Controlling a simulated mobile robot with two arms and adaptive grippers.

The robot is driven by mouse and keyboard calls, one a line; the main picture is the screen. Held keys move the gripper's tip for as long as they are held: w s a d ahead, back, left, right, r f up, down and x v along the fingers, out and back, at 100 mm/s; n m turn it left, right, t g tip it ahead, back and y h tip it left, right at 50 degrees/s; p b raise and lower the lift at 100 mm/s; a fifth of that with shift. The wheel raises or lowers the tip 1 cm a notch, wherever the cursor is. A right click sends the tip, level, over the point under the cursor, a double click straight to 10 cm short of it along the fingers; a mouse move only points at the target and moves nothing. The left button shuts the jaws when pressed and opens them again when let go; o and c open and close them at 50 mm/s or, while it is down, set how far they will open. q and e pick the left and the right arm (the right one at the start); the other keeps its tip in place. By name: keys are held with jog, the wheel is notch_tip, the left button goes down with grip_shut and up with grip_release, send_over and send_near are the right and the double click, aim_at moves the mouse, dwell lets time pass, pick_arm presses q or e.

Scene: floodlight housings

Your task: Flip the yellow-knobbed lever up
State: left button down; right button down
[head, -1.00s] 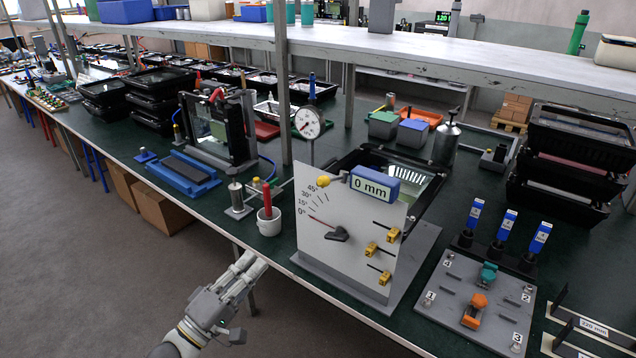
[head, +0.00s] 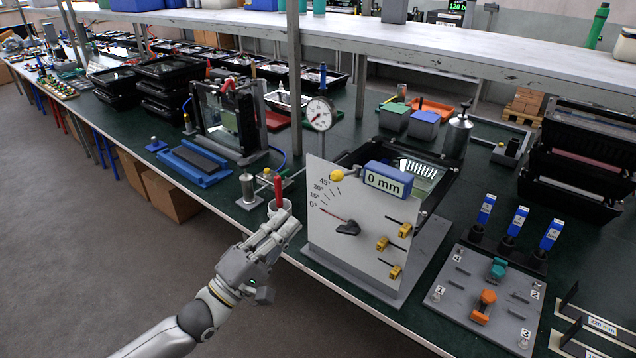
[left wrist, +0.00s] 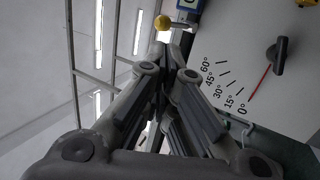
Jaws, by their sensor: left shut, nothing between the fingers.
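The yellow-knobbed lever (head: 337,175) sticks out at the upper left of a pale upright panel (head: 325,250), beside the blue 0 mm display (head: 387,180). In the left wrist view the yellow knob (left wrist: 162,22) is at the top, with a short rod running right from it. My left gripper (head: 288,222) is shut and empty, left of the panel and lower than the knob, apart from it. In the left wrist view its fingers (left wrist: 165,62) come together below the knob. My right gripper is out of view.
The panel has an angle scale with a red pointer on a black knob (head: 348,228) and several yellow clamps (head: 382,243). A cup with a red-handled tool (head: 278,190) stands behind my left fingers. A block with orange and teal toggles (head: 487,297) is at right.

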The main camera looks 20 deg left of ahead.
pick_arm(q)
jog(key=p, duration=0.3)
send_near(346, 174)
notch_tip(346, 174, up, 3)
jog(key=w, duration=0.2)
jog(key=shift+w+a+r, duration=0.1)
jog(key=shift+w+r, duration=0.05)
jog(key=shift+w, duration=0.5)
jog(key=shift+p, duration=0.3)
